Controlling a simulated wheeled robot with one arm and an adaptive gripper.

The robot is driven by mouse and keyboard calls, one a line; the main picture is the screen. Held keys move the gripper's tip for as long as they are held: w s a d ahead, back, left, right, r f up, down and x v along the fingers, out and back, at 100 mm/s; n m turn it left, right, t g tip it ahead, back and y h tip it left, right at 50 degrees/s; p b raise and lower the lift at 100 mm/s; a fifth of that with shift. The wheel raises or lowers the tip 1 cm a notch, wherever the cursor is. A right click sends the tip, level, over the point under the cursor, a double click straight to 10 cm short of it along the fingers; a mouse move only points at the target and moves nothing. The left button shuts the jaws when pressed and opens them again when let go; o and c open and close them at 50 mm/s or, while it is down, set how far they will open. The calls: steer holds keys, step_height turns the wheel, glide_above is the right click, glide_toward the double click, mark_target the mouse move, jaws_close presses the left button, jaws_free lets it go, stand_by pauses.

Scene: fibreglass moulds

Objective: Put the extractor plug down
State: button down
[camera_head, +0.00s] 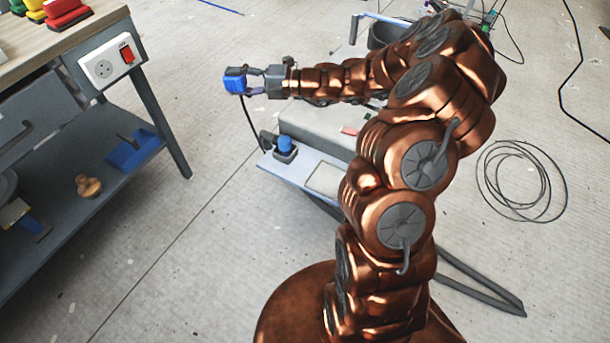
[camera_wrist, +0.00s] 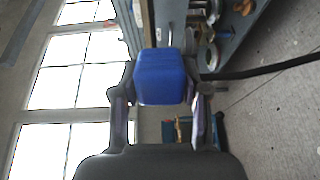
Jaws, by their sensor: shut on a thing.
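My gripper (camera_head: 258,80) is shut on the blue extractor plug (camera_head: 236,80) and holds it in the air, between the workbench and the low bench. In the wrist view, the blue plug (camera_wrist: 161,76) sits between the two fingers of my gripper (camera_wrist: 160,100). A black cable hangs from the plug in the head view and runs off to the right in the wrist view. A white socket plate (camera_head: 112,62) with a red switch is fixed to the end of the workbench, left of the plug.
The workbench (camera_head: 62,49) carries red, yellow and green pieces. Its lower shelf (camera_head: 60,215) holds a blue dustpan (camera_head: 133,150) and a wooden piece (camera_head: 88,186). A low bench (camera_head: 297,174) bears another blue-topped item (camera_head: 285,148). A coiled cable (camera_head: 523,180) lies on the floor at right.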

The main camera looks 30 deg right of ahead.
steer(key=s+a+f+n+g+h+b, duration=0.1)
steer(key=s+a+f+g, duration=0.15)
steer(key=f, duration=0.25)
steer(key=s+a+f+n+g+h+b, duration=0.1)
steer(key=s+a+f+n+g+b, duration=0.15)
steer(key=f, duration=0.35)
steer(key=s+d+f+n+g+h+b, duration=0.25)
steer(key=s+d+f+h, duration=0.2)
steer(key=s+f, duration=0.35)
steer(key=s+d+f+n+g+h+b, duration=0.2)
steer(key=s+d+f+n+g+h, duration=0.25)
steer(key=f, duration=0.55)
steer(key=s+d+f+n+t+h+b, duration=0.2)
steer(key=s+d+f+n+h, duration=0.15)
steer(key=s+d, duration=0.4)
steer(key=b, duration=0.3)
glide_above(329, 180)
step_height(329, 180, down, 2)
steer(key=shift+f+m, duration=0.15)
steer(key=shift+m, duration=0.25)
steer(key=shift+f+b, duration=0.7)
steer(key=shift+f, duration=1.15)
steer(key=shift+r, duration=0.1)
steer(key=c, duration=0.6)
jaws_free()
